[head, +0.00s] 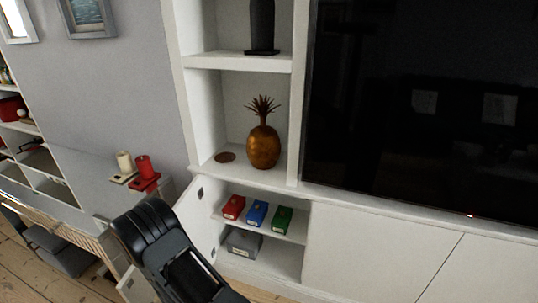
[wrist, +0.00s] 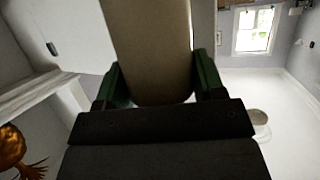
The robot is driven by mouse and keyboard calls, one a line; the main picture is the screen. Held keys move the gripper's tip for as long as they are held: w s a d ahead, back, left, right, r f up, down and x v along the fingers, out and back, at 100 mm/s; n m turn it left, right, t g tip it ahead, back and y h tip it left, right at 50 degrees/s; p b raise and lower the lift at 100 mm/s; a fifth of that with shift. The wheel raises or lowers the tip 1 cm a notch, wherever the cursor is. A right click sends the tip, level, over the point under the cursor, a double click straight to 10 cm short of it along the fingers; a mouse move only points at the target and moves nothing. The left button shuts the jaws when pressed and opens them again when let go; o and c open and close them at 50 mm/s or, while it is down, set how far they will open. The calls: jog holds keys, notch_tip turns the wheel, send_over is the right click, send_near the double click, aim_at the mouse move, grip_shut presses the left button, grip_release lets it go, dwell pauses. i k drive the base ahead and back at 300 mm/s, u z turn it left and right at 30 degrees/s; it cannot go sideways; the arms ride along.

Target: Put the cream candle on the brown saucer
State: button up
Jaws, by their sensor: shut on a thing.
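In the wrist view my gripper (wrist: 155,95) is shut on a broad tan, rounded thing, the cream candle (wrist: 150,50) in shade, with one dark green finger on each side. In the head view my arm covers the gripper, and I cannot make out the held candle there.
Below, an open cabinet door (head: 201,220) juts out near my arm. A dark screen (head: 420,100) fills the right.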

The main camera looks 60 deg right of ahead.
aim_at(225, 158)
jog(key=z, duration=1.25)
jog(key=i, duration=0.25)
jog(key=z, duration=0.05)
